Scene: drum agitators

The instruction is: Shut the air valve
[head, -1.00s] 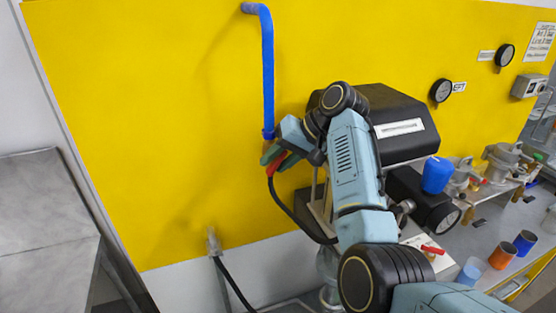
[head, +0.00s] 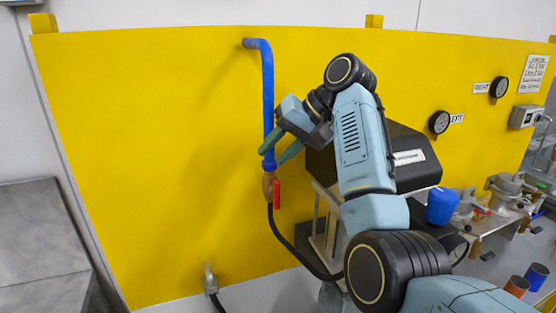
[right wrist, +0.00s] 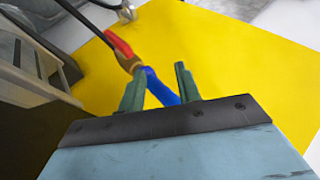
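The air valve is a brass body (head: 268,185) with a red lever (head: 277,194), at the lower end of a blue pipe (head: 268,100) on the yellow wall. The lever hangs down, roughly in line with the pipe and the black hose below. My right gripper (head: 270,157) is just above the valve at the pipe's lower end. In the right wrist view its green fingers (right wrist: 160,76) are apart, with the blue pipe (right wrist: 160,90) showing between them. The red lever (right wrist: 119,46) lies beyond the fingertips. Contact with the pipe cannot be told. My left gripper is not in view.
A black hose (head: 288,243) runs from the valve toward the lower right. A dark box-shaped machine (head: 405,175) stands right of the valve. Gauges (head: 439,122) hang on the wall. A grey metal surface (head: 40,235) is at left. The yellow wall left of the pipe is clear.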

